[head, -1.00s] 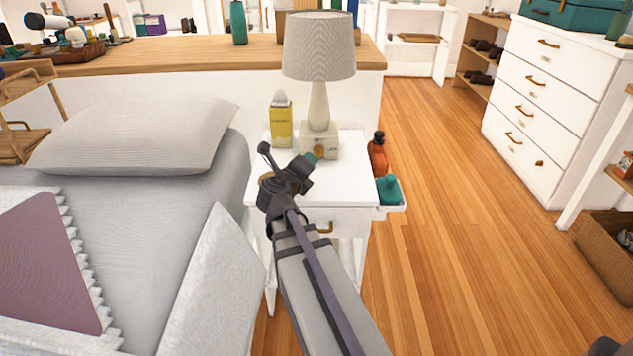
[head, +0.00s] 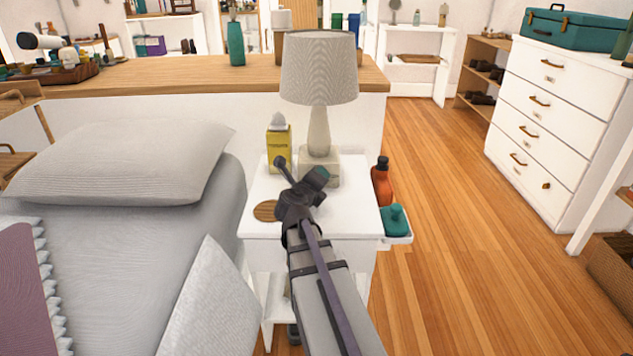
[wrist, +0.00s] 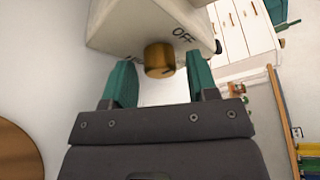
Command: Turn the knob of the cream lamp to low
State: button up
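The cream lamp (head: 319,120) stands on the white nightstand, with a grey shade and a square cream base. In the wrist view the lamp base (wrist: 120,28) shows a brass knob (wrist: 159,60) on its face, with the word OFF printed beside it. Other markings are not readable. My gripper (wrist: 160,85) is open, its two teal fingers on either side of the knob, apart from it. In the head view my gripper (head: 316,178) is just in front of the lamp base and hides the knob.
A yellow box-like bottle (head: 279,150) stands left of the lamp. A round wooden coaster (head: 266,210) lies on the nightstand (head: 345,215). The bed (head: 110,260) is at left.

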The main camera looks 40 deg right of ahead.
jog(key=c, duration=0.8)
jog(key=shift+r, duration=0.1)
jog(key=shift+r+m+y+p, duration=0.1)
jog(key=shift+m+y+p, duration=0.5)
jog(key=shift+m+p, duration=0.25)
jog(key=shift+s+d+m+t+y+p, duration=0.15)
jog(key=shift+m+t+y+p, duration=0.3)
jog(key=shift+m, duration=0.6)
jog(key=m+t+y, duration=0.1)
jog(key=m, duration=0.1)
jog(key=m+y, duration=0.1)
jog(key=m, duration=0.1)
jog(key=shift+s+d+t+y+p, duration=0.1)
jog(key=shift+t+y+p, duration=0.2)
jog(key=shift+t+y, duration=0.05)
jog(key=shift+m, duration=0.3)
